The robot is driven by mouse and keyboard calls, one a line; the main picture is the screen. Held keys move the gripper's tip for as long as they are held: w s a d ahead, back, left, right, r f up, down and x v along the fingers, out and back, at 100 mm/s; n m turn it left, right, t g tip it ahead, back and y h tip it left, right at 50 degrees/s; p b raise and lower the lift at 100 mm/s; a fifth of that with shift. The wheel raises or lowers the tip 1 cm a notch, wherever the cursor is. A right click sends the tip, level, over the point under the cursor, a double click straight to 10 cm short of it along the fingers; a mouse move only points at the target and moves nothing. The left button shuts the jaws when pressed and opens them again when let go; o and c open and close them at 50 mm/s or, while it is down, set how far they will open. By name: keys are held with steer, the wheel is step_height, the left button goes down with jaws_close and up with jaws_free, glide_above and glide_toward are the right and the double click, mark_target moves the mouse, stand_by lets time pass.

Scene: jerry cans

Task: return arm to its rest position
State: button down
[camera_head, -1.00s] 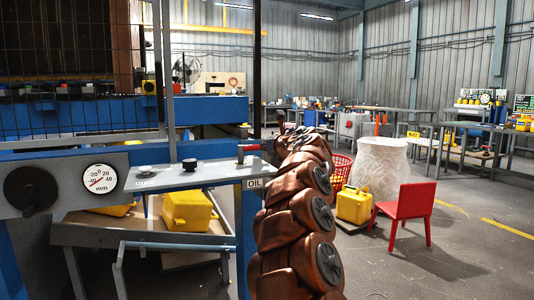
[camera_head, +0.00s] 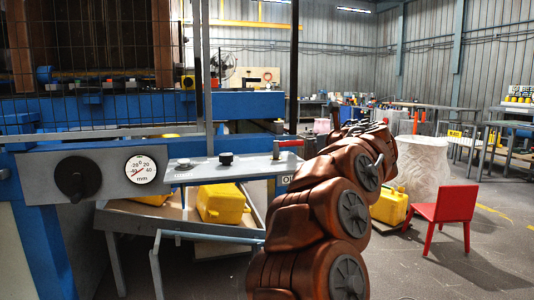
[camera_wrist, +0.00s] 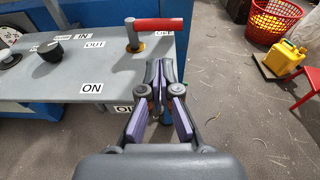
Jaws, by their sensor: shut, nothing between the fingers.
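My arm (camera_head: 345,205) rises at the lower middle of the head view and bends up and to the right. My gripper (camera_wrist: 160,68) shows in the wrist view with its purple-padded fingers closed together and empty. It points over the front edge of a grey control panel (camera_wrist: 105,80), near a lever with a red handle (camera_wrist: 160,24), and I see no contact with it. In the head view the gripper cannot be clearly made out. The panel (camera_head: 232,169) stands left of my arm there.
A yellow jerry can (camera_head: 221,204) sits on a low table under the panel. Another yellow jerry can (camera_head: 390,208), a red chair (camera_head: 440,214) and a white wrapped bulk (camera_head: 424,172) stand right of my arm. Open floor lies at the lower right.

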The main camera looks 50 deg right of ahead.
steer(key=w+a+r+m+g+h+p, duration=0.1)
steer(key=a+r+m+g+h+p, duration=0.15)
steer(key=a+r+m+p, duration=0.45)
steer(key=a+r+m+g+h+p, duration=0.15)
steer(key=r+m+h+p, duration=0.25)
steer(key=r+m+p, duration=0.65)
steer(key=s+a+f+m+g+y+p, duration=0.35)
steer(key=a+f+m+p, duration=0.3)
steer(key=a, duration=0.65)
steer(key=s+a+f+m+g+y+p, duration=0.2)
steer(key=a+f+m+y+p, duration=0.4)
steer(key=a, duration=0.6)
steer(key=s+a+f+g+y+p, duration=0.2)
steer(key=s+a+g+p, duration=0.1)
steer(key=s+a, duration=0.5)
steer(key=s+a+f+g+y+p, duration=0.2)
steer(key=s+a+g+y, duration=0.1)
steer(key=s+a, duration=0.6)
steer(key=a, duration=0.4)
steer(key=shift+s+f+p, duration=0.15)
steer(key=shift+f+p, duration=0.05)
steer(key=shift+p, duration=0.2)
